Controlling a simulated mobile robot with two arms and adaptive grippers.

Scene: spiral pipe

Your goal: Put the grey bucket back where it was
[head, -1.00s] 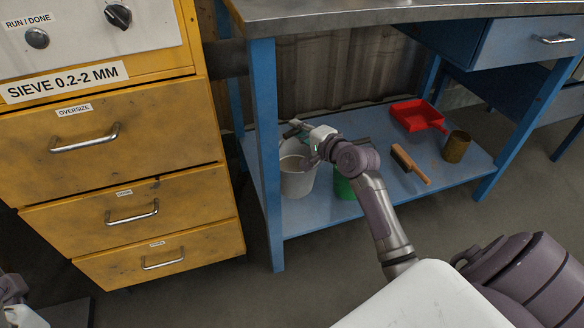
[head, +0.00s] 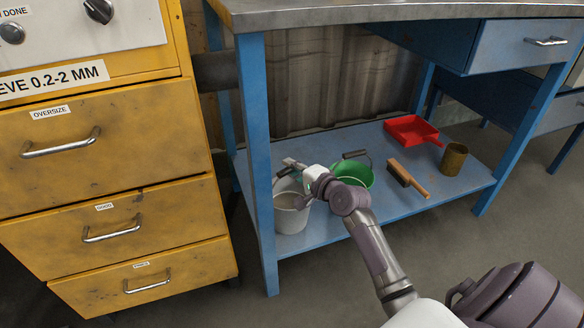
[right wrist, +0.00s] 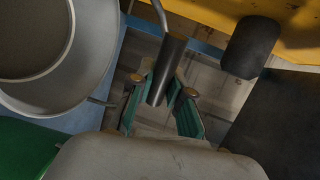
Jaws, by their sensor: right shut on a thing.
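The grey bucket (head: 291,214) is at the left end of the blue lower shelf, just behind the front left leg, and looks upright. I cannot tell whether its base touches the shelf. My right gripper (head: 290,166) is above its rim, shut on the bucket's handle. In the right wrist view the dark handle grip (right wrist: 168,70) lies between the two teal-padded fingers (right wrist: 162,100), and the bucket's open mouth (right wrist: 45,40) is at the upper left. My left gripper is not in view.
A green bucket (head: 358,178) stands close on the right, partly behind my arm. Further right on the shelf (head: 455,195) are a brush (head: 408,178), a red dustpan (head: 410,129) and a brown can (head: 453,158). The yellow drawer cabinet (head: 110,185) stands left of the table leg (head: 257,150).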

